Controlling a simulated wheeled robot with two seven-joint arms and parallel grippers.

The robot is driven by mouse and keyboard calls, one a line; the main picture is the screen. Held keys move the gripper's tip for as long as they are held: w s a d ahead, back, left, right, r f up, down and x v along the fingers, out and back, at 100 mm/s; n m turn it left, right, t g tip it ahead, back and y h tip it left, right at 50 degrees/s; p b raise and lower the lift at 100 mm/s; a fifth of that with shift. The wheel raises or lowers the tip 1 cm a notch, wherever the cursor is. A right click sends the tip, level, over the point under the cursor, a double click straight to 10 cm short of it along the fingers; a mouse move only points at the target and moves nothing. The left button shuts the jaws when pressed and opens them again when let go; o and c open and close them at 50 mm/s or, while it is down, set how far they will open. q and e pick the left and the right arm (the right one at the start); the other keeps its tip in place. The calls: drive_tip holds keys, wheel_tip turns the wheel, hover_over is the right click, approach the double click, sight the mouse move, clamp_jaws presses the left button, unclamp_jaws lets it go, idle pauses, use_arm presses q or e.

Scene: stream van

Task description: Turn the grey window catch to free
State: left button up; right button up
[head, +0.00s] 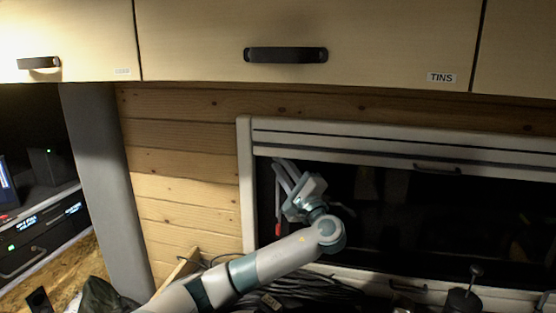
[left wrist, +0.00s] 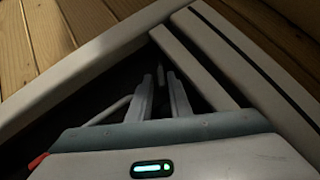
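The window (head: 400,215) has a pale frame and dark glass. My left gripper (head: 284,163) is raised at its upper left corner, in front of the glass. In the left wrist view its two fingers (left wrist: 166,75) point at the inner frame corner, with a dark gap between them. A small narrow grey piece (left wrist: 160,74) shows at the fingertips; it may be the window catch, but it is too small and dark to be sure. I cannot tell its turn or whether the fingers touch it. My right gripper is not in view.
Overhead cupboards (head: 200,40) with dark handles (head: 286,55) hang above the window. A slatted blind housing (head: 350,145) runs along the window's top. Dark coiled cables (head: 320,290) and a dark pot with a knob (head: 463,300) lie below. A red-tipped item (head: 278,229) is beside my arm.

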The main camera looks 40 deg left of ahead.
use_arm(q)
drive_tip(key=shift+s+d+r, duration=0.1)
drive_tip(key=shift+r, duration=0.05)
clamp_jaws()
use_arm(e)
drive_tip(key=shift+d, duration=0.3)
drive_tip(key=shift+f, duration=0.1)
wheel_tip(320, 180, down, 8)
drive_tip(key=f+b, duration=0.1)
drive_tip(key=b, duration=0.8)
use_arm(q)
drive_tip(key=shift+s+a+f+m+t+h+b, duration=0.25)
drive_tip(key=shift+m+t+h, duration=1.1)
drive_tip(key=shift+m+t, duration=1.9)
drive_tip(key=shift+s+a+m+t+h+b, duration=0.1)
drive_tip(key=shift+a+m+t+h+b, duration=0.3)
drive_tip(key=shift+m+t+h, duration=2.6)
drive_tip(key=shift+s+a+f+m+t+y+b, duration=0.1)
drive_tip(key=shift+a+m+t+y+b, duration=0.2)
drive_tip(key=shift+m+t, duration=3.1)
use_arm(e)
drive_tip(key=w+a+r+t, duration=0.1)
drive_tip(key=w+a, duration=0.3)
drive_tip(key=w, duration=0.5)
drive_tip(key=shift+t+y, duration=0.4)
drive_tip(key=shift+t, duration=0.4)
use_arm(q)
drive_tip(key=m+g, duration=0.3)
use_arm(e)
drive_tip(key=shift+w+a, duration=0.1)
